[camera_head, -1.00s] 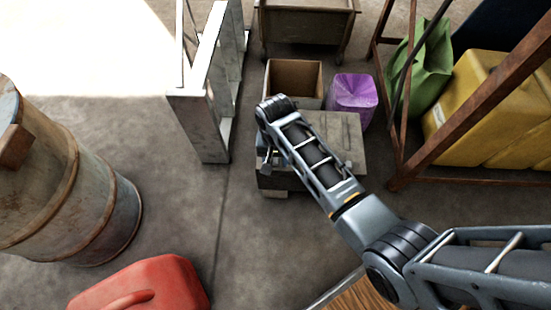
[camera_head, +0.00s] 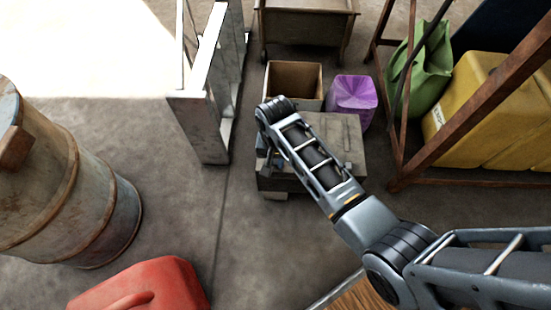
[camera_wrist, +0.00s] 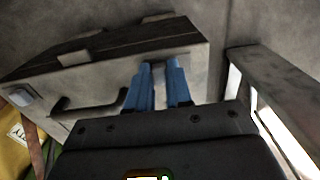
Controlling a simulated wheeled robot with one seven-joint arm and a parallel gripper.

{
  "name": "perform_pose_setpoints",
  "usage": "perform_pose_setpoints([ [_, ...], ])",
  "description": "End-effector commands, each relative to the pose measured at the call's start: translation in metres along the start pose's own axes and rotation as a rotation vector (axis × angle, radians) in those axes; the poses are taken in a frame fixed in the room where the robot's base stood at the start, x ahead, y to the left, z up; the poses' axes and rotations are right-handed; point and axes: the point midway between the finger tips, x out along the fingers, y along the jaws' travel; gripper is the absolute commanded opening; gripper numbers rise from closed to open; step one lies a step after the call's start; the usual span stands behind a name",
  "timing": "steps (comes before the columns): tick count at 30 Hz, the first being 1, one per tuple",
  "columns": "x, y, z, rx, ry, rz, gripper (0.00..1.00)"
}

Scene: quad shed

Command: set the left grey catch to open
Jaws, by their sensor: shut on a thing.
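A worn grey-brown wooden chest (camera_head: 335,130) stands on the floor beyond my arm; its front, with a dark handle (camera_wrist: 88,106), shows in the wrist view. My gripper (camera_wrist: 166,66) has its blue fingers close together at the chest's front, shut on the left grey catch (camera_wrist: 159,96). Only a sliver of that catch shows between the fingers, so its setting cannot be told. The other grey catch (camera_wrist: 21,97) is free at the left of the wrist view. In the head view my wrist covers the chest's left end.
An open cardboard box (camera_head: 295,78) and a purple container (camera_head: 352,97) stand behind the chest. A metal frame (camera_head: 205,110) stands close at left. A rusty rack (camera_head: 460,125) with yellow containers is at right. A barrel (camera_head: 70,190) and red can (camera_head: 145,285) stand at front left.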

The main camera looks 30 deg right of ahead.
Motion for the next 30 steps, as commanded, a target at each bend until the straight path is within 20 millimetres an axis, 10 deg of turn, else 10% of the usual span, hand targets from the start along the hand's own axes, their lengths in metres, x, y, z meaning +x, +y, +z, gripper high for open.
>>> perform_pose_setpoints([
  [19,0.000,-0.023,0.000,-0.001,0.001,-0.002,0.00],
  [20,0.000,-0.023,0.000,-0.001,0.001,-0.002,0.22],
  [30,0.000,-0.023,0.000,0.000,0.000,-0.001,0.47],
])
